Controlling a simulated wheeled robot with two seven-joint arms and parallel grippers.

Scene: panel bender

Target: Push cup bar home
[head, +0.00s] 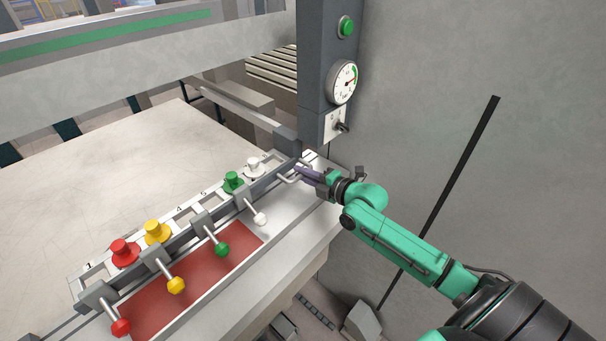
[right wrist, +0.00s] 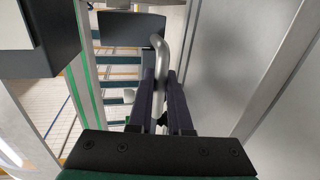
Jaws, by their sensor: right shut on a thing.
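The cup bar (head: 272,177) is a long grey rail running from the lower left to the upper right along the machine's front edge. Red (head: 122,253), yellow (head: 157,233), green (head: 234,182) and white (head: 254,168) cups stand along it. A bent metal handle (head: 287,179) is at the bar's right end; its tube (right wrist: 161,60) also shows in the right wrist view. My right gripper (head: 302,172) is shut on this handle, with its two dark fingers (right wrist: 162,85) on either side of the tube. My left gripper is not in view.
Levers with red (head: 121,327), yellow (head: 176,285), green (head: 222,250) and white (head: 261,218) knobs stick out over a red panel (head: 190,290). A grey column (head: 316,60) with a green button (head: 345,27) and dial gauge (head: 343,82) stands behind the handle. A pale table (head: 110,165) lies beyond.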

